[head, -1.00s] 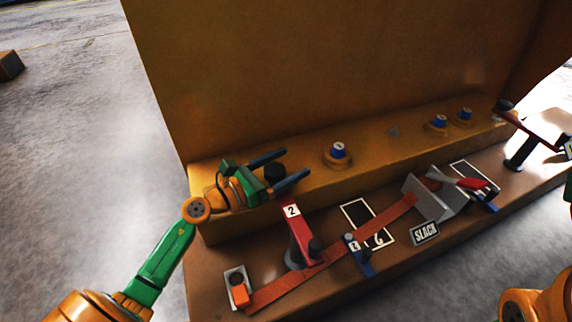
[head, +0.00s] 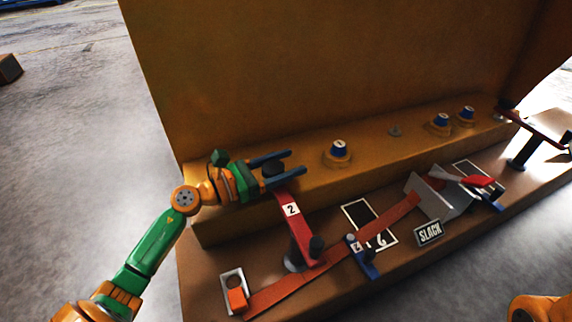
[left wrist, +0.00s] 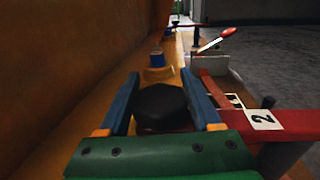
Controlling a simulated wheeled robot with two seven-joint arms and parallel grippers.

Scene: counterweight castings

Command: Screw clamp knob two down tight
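Clamp two is a red arm (head: 298,226) with a white "2" label, on an upright post with a dark top. Its upper left end reaches the yellow ledge, by a dark knob (head: 272,169). My left gripper (head: 297,162) has one blue finger on each side of this knob. In the left wrist view the black faceted knob (left wrist: 161,106) fills the space between the fingers, which look closed against its sides. The red arm (left wrist: 300,124) passes to the right, and its part below the gripper is hidden. My right gripper is out of view.
Blue-capped posts (head: 338,150) stand on the yellow ledge (head: 375,150) to the right. An orange-red strap (head: 335,255) crosses the brown base beside a small blue clamp (head: 362,258). A grey bracket (head: 430,195) and a "SLACK" sign (head: 429,232) are farther right. A tall yellow wall rises behind.

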